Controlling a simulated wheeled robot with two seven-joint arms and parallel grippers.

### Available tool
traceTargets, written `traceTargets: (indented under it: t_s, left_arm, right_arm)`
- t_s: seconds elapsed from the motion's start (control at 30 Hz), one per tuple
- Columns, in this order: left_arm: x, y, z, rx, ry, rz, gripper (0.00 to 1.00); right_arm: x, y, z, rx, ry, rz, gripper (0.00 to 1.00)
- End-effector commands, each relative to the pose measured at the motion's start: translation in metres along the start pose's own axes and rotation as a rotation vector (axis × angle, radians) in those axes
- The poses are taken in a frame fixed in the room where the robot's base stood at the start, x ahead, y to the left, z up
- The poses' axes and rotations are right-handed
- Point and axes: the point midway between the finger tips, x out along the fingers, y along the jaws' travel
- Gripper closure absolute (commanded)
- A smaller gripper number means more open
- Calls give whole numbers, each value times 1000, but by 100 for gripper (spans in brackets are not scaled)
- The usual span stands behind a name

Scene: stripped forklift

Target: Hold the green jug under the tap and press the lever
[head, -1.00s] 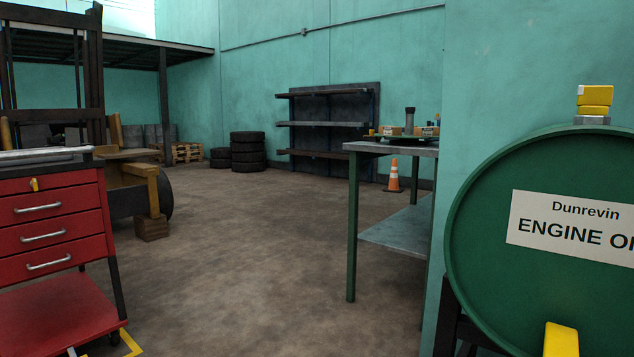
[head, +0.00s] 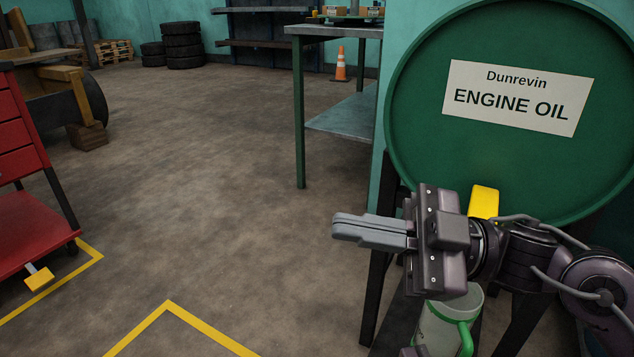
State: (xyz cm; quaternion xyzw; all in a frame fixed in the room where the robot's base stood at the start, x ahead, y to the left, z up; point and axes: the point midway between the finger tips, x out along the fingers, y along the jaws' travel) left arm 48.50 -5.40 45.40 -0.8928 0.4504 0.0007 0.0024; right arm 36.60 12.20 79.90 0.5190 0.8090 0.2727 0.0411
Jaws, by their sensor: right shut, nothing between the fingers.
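The green drum marked Dunrevin Engine Oil (head: 420,120) stands at the right. A yellow lever (head: 484,201) shows at the drum's lower front, partly behind my right gripper; the tap itself is hidden. My right gripper (head: 340,227) is shut and empty, with its fingers pointing left, in front of the drum's lower left. The jug (head: 437,327), pale with a green rim and handle, is below the right gripper, partly hidden by it and cut by the bottom edge. A small greyish-purple piece beside the jug is too cropped to identify. My left gripper is not recognisable in view.
A green-legged metal bench (head: 299,110) stands left of the drum. A red tool cart (head: 30,225) is at the left. Yellow floor lines (head: 168,304) run in front. An orange cone (head: 341,66) stands behind the bench. The floor between cart and bench is clear.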

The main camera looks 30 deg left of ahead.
Motion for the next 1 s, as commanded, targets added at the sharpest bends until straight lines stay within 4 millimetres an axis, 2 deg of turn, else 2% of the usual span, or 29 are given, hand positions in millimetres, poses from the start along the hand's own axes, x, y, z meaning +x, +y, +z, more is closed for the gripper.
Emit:
traceTargets:
  t_s: [0.1, 0.27, 0.37, 0.5, 0.6, 0.8, 1.0]
  left_arm:
    - [0, 0, -1, 1, 2, 0, 100]
    - [0, 0, -1, 1, 2, 0, 100]
    - [0, 0, -1, 1, 2, 0, 100]
    - [0, 0, -1, 1, 2, 0, 100]
    - [0, 0, -1, 1, 2, 0, 100]
    - [0, 0, -1, 1, 2, 0, 100]
    - [0, 0, -1, 1, 2, 0, 100]
  right_arm:
    - [-24, 24, 21, 115, -191, -23, 100]
    - [-69, 59, 34, 271, -431, 19, 100]
    - [-102, 82, 29, 360, -562, 82, 100]
    - [-144, 108, 13, 460, -694, 186, 100]
    - [-165, 120, 0, 508, -749, 249, 100]
    - [-183, 128, -11, 551, -790, 307, 100]
    - [-187, 123, -2, 556, -792, 310, 100]
